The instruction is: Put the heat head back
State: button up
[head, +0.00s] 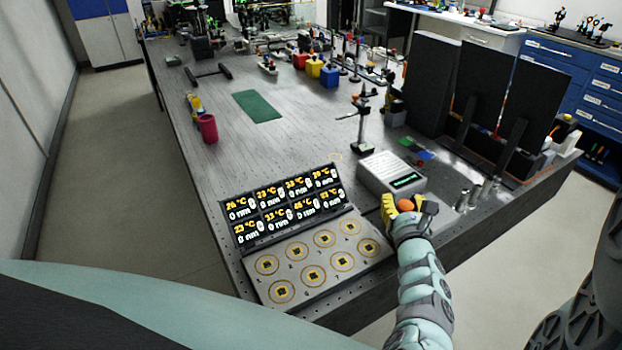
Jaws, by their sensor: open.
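My gripper (403,203) is over the bench's front right edge, its yellow fingers apart, just below the white instrument box. An orange round thing (405,206) shows between or beside the fingers; I cannot tell whether it is part of my gripper or a separate object, or whether they touch it. I cannot pick out the heat head with certainty. A multi-position plate (303,263) with several ringed spots lies at the bench's near edge, left of my gripper.
The white box (390,176) with a small green display stands just behind my gripper. A black stand (362,130) rises behind it. Dark upright panels (475,88) and small metal cylinders (475,193) are to the right. The bench's left middle is mostly clear around a green mat (257,106).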

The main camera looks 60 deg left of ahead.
jog(key=shift+r, duration=0.15)
jog(key=shift+s+d, duration=0.1)
jog(key=shift+d, duration=0.05)
jog(key=v, duration=1.1)
jog(key=shift+s+d, duration=0.2)
jog(key=shift+d, duration=0.05)
